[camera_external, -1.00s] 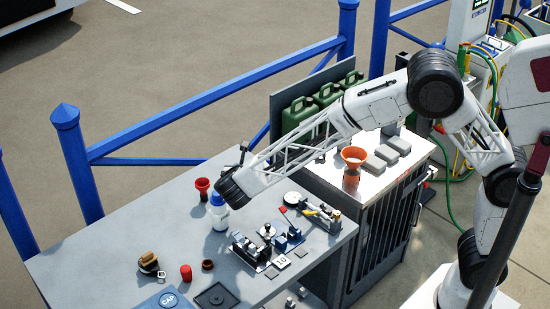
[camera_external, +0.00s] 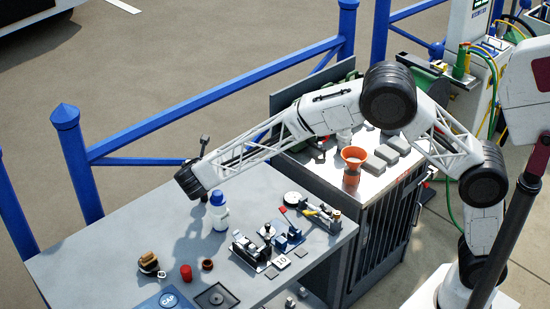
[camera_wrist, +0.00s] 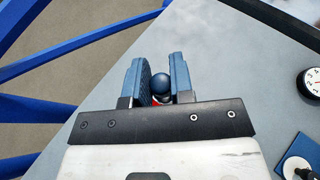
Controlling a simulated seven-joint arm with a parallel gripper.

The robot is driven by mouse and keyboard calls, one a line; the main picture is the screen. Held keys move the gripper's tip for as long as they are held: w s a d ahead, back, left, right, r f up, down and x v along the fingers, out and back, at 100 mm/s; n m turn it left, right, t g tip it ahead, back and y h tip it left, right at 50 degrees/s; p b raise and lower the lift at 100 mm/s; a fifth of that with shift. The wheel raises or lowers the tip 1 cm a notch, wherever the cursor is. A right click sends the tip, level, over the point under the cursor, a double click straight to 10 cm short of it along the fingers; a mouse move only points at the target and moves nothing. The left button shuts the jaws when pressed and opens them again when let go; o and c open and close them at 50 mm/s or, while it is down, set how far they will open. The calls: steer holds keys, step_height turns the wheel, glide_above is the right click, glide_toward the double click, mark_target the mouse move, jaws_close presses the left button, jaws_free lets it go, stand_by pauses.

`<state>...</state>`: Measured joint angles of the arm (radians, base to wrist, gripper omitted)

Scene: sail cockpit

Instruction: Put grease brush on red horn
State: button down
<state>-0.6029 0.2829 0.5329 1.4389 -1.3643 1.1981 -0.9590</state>
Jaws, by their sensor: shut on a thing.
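My gripper (camera_external: 186,182) is over the back edge of the bench, where the red horn stood in the earlier view. The arm's end now hides the horn there. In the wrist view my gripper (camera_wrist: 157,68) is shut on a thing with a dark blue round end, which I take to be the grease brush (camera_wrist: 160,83). A little red shows just below that round end, between the fingers, probably the red horn (camera_wrist: 156,102). The brush's lower part is hidden, so I cannot tell whether it touches the horn.
A white bottle with blue cap (camera_external: 219,212) stands close right of my gripper. Small devices (camera_external: 255,250) and an orange funnel (camera_external: 353,160) lie farther right. A blue railing (camera_external: 215,95) runs behind.

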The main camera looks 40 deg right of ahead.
steer(key=shift+w+a+f, duration=0.1)
steer(key=shift+w+a, duration=0.25)
steer(key=shift+w, duration=0.4)
steer(key=shift+f, duration=1.7)
steer(key=shift+f, duration=0.1)
steer(key=c, duration=1)
jaws_free()
steer(key=shift+f, duration=0.1)
steer(key=shift+r, duration=0.2)
steer(key=v, duration=1.2)
